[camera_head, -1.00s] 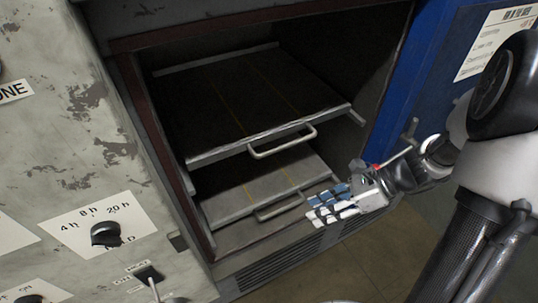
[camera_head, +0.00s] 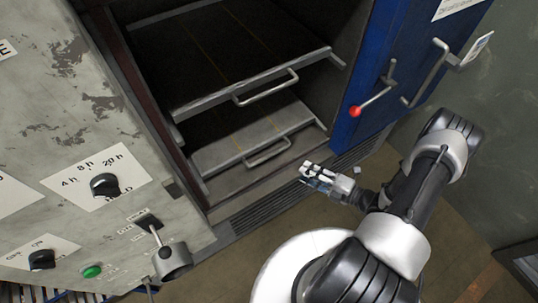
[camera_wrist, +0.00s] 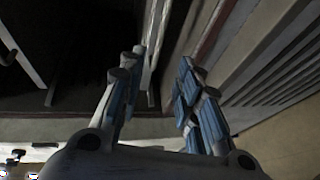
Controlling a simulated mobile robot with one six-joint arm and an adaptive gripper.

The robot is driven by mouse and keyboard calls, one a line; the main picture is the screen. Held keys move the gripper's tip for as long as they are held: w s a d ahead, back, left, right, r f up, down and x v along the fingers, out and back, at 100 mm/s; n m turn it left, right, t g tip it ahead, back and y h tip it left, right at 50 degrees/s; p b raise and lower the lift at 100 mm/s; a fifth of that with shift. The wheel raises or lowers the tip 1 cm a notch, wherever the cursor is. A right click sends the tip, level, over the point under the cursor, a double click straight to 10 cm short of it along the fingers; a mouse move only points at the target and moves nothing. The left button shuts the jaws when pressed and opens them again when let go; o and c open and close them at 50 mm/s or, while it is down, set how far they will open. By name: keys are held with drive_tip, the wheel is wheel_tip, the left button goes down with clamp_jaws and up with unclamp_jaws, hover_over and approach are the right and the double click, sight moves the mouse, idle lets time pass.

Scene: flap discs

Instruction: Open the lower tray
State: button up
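The lower tray (camera_head: 235,143) is a flat grey metal shelf inside the oven, with a bar handle (camera_head: 268,152) on its front edge. The upper tray (camera_head: 255,80) lies above it with its own handle (camera_head: 266,88) and covers part of it. My gripper (camera_head: 308,171) is to the right of the lower handle and a little below it in the picture, apart from it. In the wrist view my gripper (camera_wrist: 160,75) shows two blue-padded fingers spread with an empty gap. Pale bars show at the left there; I cannot tell which tray they belong to.
The blue door (camera_head: 380,80) stands open on the right, with a red-knobbed lever (camera_head: 356,110) and a bar handle (camera_head: 427,75). A vent grille (camera_head: 270,200) runs below the opening. A worn control panel (camera_head: 60,120) with knobs stands at left.

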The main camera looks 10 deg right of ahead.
sight(270, 155)
drive_tip(key=b+x, duration=0.3)
drive_tip(key=x, duration=1.3)
drive_tip(key=shift+w+a+f, duration=0.1)
drive_tip(key=shift+w+a, duration=0.1)
drive_tip(key=shift+a, duration=0.05)
clamp_jaws()
